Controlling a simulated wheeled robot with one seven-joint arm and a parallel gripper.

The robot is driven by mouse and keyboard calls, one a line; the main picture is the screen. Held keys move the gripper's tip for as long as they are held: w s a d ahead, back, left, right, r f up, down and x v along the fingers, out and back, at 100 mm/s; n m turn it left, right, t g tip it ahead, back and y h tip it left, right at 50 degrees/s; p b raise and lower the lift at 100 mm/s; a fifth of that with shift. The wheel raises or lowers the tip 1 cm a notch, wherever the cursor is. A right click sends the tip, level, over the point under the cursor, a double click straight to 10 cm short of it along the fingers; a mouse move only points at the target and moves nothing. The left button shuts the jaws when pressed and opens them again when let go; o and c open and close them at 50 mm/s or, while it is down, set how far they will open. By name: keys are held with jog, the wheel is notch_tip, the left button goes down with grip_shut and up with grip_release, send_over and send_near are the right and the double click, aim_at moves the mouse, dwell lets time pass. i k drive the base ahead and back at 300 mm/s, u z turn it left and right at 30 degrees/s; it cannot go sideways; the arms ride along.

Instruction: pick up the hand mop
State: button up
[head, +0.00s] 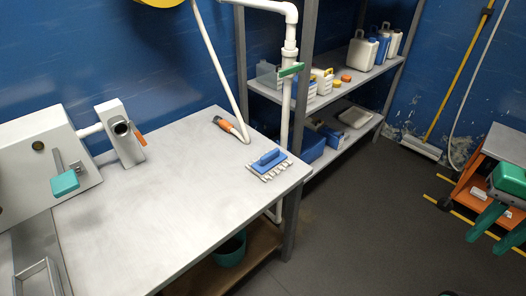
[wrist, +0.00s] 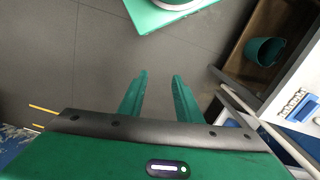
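The hand mop (head: 268,159) has a blue handle and plate with pale fringe strips. It lies on the grey-white worktable (head: 150,215), near the table's right corner in the head view. The mop (wrist: 302,107) also shows at the right edge of the wrist view. My gripper (head: 485,245) is at the right edge of the head view, well apart from the mop and over the floor. In the wrist view its two green fingers (wrist: 159,77) are spread with nothing between them.
A hose with an orange end (head: 231,129) lies on the table behind the mop. A white pipe (head: 287,85) rises beside the table's back corner. Shelves (head: 330,93) with bottles stand behind. A green bucket (head: 230,250) sits under the table. The floor (head: 375,215) right of the table is clear.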

aim_at(268, 163)
jog(key=z, duration=0.05)
jog(key=i, duration=1.05)
jog(key=z, duration=0.05)
